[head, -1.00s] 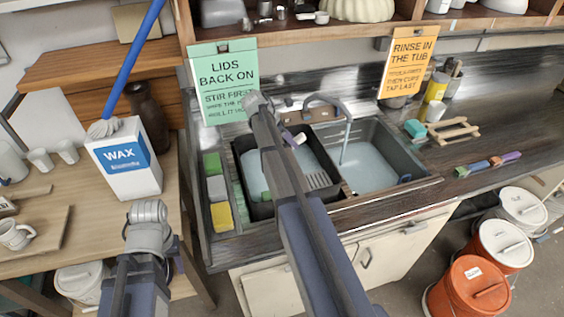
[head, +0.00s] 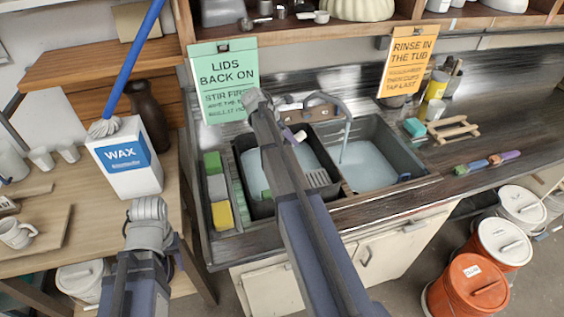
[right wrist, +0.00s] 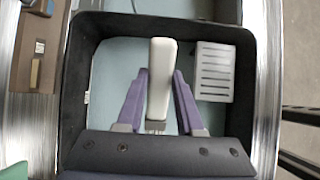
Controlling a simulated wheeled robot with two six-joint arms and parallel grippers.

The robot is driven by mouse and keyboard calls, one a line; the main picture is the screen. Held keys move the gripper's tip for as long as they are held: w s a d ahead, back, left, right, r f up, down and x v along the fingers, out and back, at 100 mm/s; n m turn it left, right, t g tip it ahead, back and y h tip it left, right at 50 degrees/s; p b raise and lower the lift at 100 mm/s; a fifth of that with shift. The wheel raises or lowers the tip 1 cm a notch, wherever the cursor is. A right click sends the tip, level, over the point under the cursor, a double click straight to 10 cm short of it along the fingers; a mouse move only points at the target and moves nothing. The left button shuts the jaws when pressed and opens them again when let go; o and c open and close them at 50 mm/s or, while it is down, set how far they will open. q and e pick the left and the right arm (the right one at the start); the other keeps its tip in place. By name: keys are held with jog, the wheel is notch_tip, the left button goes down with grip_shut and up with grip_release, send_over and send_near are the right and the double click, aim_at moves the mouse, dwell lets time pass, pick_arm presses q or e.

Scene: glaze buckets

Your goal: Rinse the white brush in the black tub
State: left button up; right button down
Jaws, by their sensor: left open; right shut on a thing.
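The black tub (head: 240,165) sits in the left part of the sink and holds pale blue water. It also shows in the right wrist view (right wrist: 75,85). My right gripper (head: 297,138) is over the tub, largely hidden behind my arm in the head view. In the right wrist view its purple fingers (right wrist: 158,98) are shut on the white brush (right wrist: 161,70), whose pale handle shows between them.
A grey basin (head: 385,135) with a running tap is right of the tub. A ribbed white rack (right wrist: 213,72) is inside the tub's right side. Coloured sponges (head: 222,215) line the left edge. A wax box (head: 125,175) stands on the left table. Lidded buckets (head: 470,285) are on the floor.

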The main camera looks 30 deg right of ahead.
notch_tip(320, 180, up, 7)
jog(key=p, duration=0.6)
jog(key=shift+f, duration=0.15)
